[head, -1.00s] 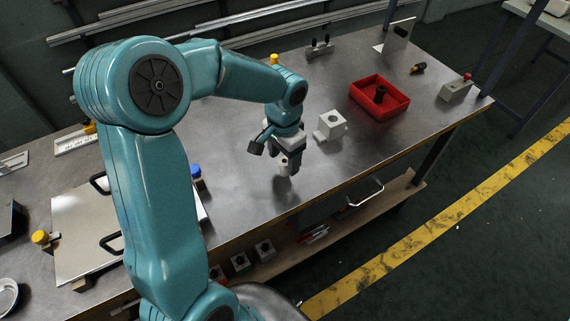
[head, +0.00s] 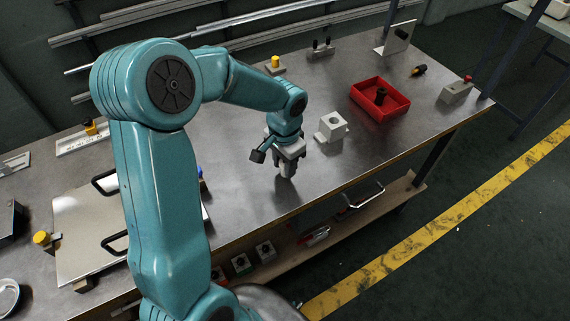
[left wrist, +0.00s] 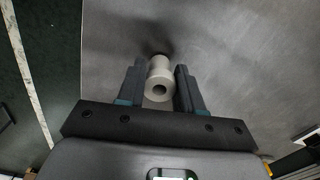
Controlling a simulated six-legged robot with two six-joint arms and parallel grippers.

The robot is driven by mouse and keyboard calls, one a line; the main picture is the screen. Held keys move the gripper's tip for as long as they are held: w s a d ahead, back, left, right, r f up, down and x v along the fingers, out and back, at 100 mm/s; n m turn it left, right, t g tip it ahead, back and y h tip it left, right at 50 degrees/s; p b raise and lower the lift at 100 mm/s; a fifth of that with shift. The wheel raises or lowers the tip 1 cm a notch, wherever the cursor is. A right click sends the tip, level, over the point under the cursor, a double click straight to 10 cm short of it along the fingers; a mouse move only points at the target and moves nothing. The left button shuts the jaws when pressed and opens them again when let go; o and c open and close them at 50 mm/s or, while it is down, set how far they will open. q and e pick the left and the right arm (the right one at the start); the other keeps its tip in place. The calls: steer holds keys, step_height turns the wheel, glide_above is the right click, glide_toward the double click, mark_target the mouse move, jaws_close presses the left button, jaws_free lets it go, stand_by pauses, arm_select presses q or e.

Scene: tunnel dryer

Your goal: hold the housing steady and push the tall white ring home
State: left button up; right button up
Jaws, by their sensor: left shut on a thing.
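The tall white ring (left wrist: 160,82) is a pale cylinder with a dark round bore, seen between the two dark fingers in the left wrist view. My left gripper (head: 286,172) is shut on it, low over the bench near the front edge; it also shows in the left wrist view (left wrist: 159,68). In the head view the fingers mostly hide the ring. The housing (head: 332,127) is a pale block with a round hole in its top face, standing on the bench to the right of and behind the gripper, apart from it. My right gripper is not in view.
A red bin (head: 380,99) with a dark part in it stands right of the housing. A grey box with a red button (head: 456,91) is near the far right end. A metal plate with black handles (head: 85,235) lies at left.

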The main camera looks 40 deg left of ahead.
arm_select(q)
step_height(320, 180, up, 20)
steer(key=p, duration=0.1)
steer(key=shift+f, duration=0.15)
